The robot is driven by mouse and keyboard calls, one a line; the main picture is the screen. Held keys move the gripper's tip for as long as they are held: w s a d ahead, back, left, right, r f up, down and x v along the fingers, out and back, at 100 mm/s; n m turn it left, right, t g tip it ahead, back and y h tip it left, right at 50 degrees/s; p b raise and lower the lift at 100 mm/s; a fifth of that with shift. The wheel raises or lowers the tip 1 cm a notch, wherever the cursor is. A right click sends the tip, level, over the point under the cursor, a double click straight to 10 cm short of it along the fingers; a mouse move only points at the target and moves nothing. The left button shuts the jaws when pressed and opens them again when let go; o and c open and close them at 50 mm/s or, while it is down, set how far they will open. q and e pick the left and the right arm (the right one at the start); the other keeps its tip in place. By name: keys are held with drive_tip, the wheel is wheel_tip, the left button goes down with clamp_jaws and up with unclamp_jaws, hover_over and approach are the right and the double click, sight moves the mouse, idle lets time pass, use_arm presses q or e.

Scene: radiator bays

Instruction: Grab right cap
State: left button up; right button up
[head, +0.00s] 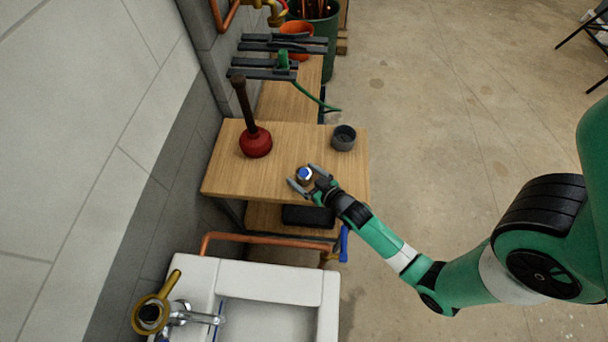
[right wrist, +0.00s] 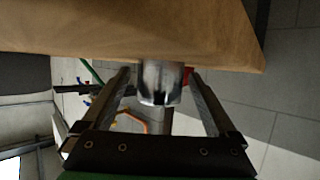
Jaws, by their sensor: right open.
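A small round cap (head: 305,174) with a blue and white top and a brownish side stands on the wooden table near its front right part. In the right wrist view a shiny metal cylinder (right wrist: 160,84), which looks like this cap, sits between the fingers. My right gripper (head: 302,173) is open, with one finger on each side of the cap. In the right wrist view (right wrist: 158,74) a gap shows on each side, so the fingers do not grip it. My left gripper is not in view.
A red plunger (head: 256,142) stands on the wooden table (head: 225,175) to the left, and a dark grey cup (head: 344,138) stands behind the cap. A white sink (head: 310,280) with a copper pipe (head: 262,238) lies in front. The floor to the right is open.

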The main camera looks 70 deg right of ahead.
sight(305, 173)
drive_tip(key=shift+w+d+f, duration=0.1)
drive_tip(key=shift+w, duration=0.1)
drive_tip(key=c, duration=1.4)
drive_tip(key=shift+c, duration=0.2)
drive_tip(key=shift+r+p, duration=0.4)
drive_tip(key=shift+r, duration=0.25)
drive_tip(key=r, duration=0.1)
drive_tip(key=r+p, duration=0.1)
drive_tip(key=r, duration=0.1)
drive_tip(key=shift+s+p, duration=0.3)
drive_tip(key=w+r+p+v, duration=0.1)
drive_tip(key=r+p+v, duration=0.2)
drive_tip(key=v, duration=1.3)
drive_tip(key=shift+d+p, duration=0.2)
drive_tip(key=shift+p, duration=0.15)
